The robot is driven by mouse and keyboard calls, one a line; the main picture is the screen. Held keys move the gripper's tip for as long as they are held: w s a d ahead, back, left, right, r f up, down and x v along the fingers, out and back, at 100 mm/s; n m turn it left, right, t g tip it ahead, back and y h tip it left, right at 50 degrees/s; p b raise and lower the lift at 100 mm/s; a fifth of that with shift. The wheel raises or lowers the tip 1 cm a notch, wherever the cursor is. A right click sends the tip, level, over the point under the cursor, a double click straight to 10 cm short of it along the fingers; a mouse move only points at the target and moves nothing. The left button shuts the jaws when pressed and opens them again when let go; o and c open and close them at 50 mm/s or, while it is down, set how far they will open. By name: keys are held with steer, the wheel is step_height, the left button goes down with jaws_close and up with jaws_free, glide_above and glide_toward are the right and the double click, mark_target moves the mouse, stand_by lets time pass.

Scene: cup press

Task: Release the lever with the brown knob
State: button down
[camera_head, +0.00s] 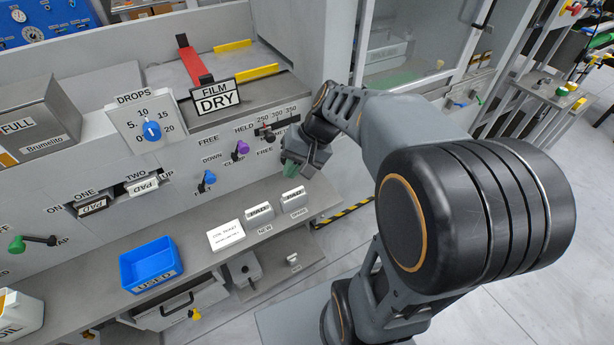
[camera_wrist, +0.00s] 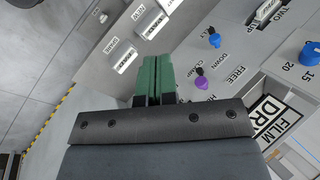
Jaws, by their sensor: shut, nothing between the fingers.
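A small dark lever knob (camera_head: 269,136), brownish as far as I can tell, sits on the sloped panel in the head view, among HELD and FREE labels. Its exact lever position is too small to tell. My gripper (camera_head: 290,168) is below and right of it, apart from it in the picture, over the panel's lower right end. In the wrist view, the green fingers of my gripper (camera_wrist: 151,78) are together with nothing between them. I cannot make out the brown knob there; the gripper body covers much of the panel.
Left of it are a purple-knobbed lever (camera_head: 242,147) and a blue-knobbed lever (camera_head: 208,177). A FILM DRY sign (camera_head: 217,98) and a drops dial (camera_head: 152,131) stand above. Two pads (camera_head: 259,208) (camera_head: 293,196), a white card (camera_head: 226,234) and a blue bin (camera_head: 151,264) lie on the shelf below.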

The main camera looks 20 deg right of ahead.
steer(key=w+d+f+m+t+y+b, duration=0.2)
steer(key=w+d+f+y+b, duration=0.2)
steer(key=w+f+b, duration=0.4)
steer(key=w+d+f+m+t+y+b, duration=0.2)
steer(key=w+d+f+y+b, duration=0.25)
steer(key=f, duration=0.45)
steer(key=w+d+f+m+t+b, duration=0.2)
steer(key=d+f+t+b, duration=0.2)
steer(key=d, duration=0.4)
steer(key=w+d+f+m+t+y+b, duration=0.1)
steer(key=w+d+f+m+t+b, duration=0.1)
steer(key=d+f+t+b, duration=0.3)
step_height(320, 180, down, 3)
steer(key=d, duration=0.3)
steer(key=shift+b, duration=0.4)
steer(key=shift+w+a+r+y, duration=0.1)
steer(key=shift+w+a+y, duration=0.05)
steer(key=shift+y, duration=0.1)
steer(key=b+x, duration=0.3)
steer(key=x, duration=0.7)
steer(key=shift+a, duration=0.2)
steer(key=shift+a+r+b, duration=0.35)
steer(key=shift+a+r, duration=0.15)
steer(key=shift+a, duration=0.4)
steer(key=shift+s+a+r, duration=0.25)
steer(key=shift+a+r, duration=0.15)
steer(key=shift+a, duration=0.3)
